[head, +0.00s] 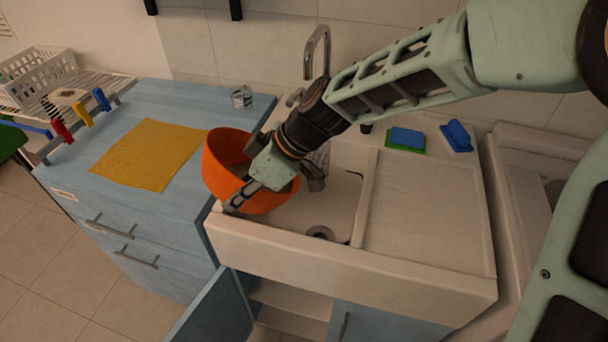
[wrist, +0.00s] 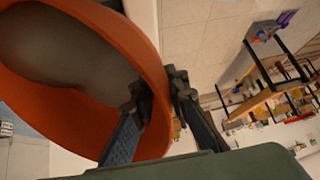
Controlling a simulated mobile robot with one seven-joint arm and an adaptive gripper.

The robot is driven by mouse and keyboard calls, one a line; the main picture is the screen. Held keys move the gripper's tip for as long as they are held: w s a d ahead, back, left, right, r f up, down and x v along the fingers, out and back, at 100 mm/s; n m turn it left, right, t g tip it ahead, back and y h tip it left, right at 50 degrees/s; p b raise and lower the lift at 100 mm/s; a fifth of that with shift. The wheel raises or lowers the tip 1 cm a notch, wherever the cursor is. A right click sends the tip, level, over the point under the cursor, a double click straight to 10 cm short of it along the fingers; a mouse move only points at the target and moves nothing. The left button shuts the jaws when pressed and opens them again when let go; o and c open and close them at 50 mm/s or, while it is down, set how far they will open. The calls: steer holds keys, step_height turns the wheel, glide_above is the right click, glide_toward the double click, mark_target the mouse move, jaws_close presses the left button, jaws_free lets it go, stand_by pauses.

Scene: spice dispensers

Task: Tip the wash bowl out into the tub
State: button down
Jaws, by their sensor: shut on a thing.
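The orange wash bowl (head: 218,180) is held over the left end of the white sink (head: 350,255), beside the blue counter. My gripper (head: 236,204) is shut on the bowl's rim on the near side. The wrist view shows both fingers (wrist: 160,98) pinching the orange rim (wrist: 152,60). A grey-brown surface (wrist: 60,50) shows inside the bowl; I cannot tell how full it is. The bowl looks somewhat tilted in the head view, and my wrist hides part of it. A second white basin (head: 545,160) stands at the right; I cannot tell which basin is the tub.
The sink has a drain (head: 320,232), a tall tap (head: 317,45) and a flat draining side at right. A yellow cloth (head: 150,153) and a small can (head: 241,97) lie on the blue counter (head: 175,205). Blue-and-green sponge (head: 406,138) and blue brush (head: 457,136) sit behind the sink. A cabinet door (head: 215,310) stands open below.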

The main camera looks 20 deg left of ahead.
steer(key=shift+w+d+r+g+y+p, duration=0.35)
steer(key=shift+w+d+r+g+y, duration=0.15)
steer(key=shift+w+g+y, duration=0.15)
stand_by(0.4)
steer(key=shift+w, duration=0.1)
steer(key=shift+w+d+r, duration=0.1)
steer(key=shift+r, duration=0.2)
steer(key=shift+w+d+r+m+g+y+p, duration=0.15)
steer(key=shift+w+d+r+g+y+p, duration=0.15)
steer(key=shift+r+p, duration=0.25)
steer(key=shift+w+d+r+m+g+y+p, duration=0.1)
steer(key=shift+w+d+r+g+y+p, duration=0.25)
steer(key=shift+r+p, duration=0.2)
steer(key=shift+w+d+r+m+g+y+p, duration=0.15)
steer(key=shift+w+r+g+y+p, duration=0.15)
steer(key=shift+r+y+p, duration=0.2)
stand_by(0.9)
steer(key=shift+w+d+r+g+y+p, duration=0.6)
steer(key=shift+w+d+r+g+p, duration=0.25)
steer(key=shift+r+p, duration=0.2)
stand_by(1.1)
steer(key=shift+w+d+r+m+y, duration=0.15)
steer(key=shift+w+d+m+y, duration=0.15)
steer(key=shift+w, duration=0.2)
steer(key=shift+w+d+r+b, duration=0.15)
steer(key=shift+w+d+b, duration=0.15)
steer(key=shift+b, duration=0.1)
steer(key=shift+w+d+r+g, duration=0.15)
steer(key=shift+w+g, duration=0.1)
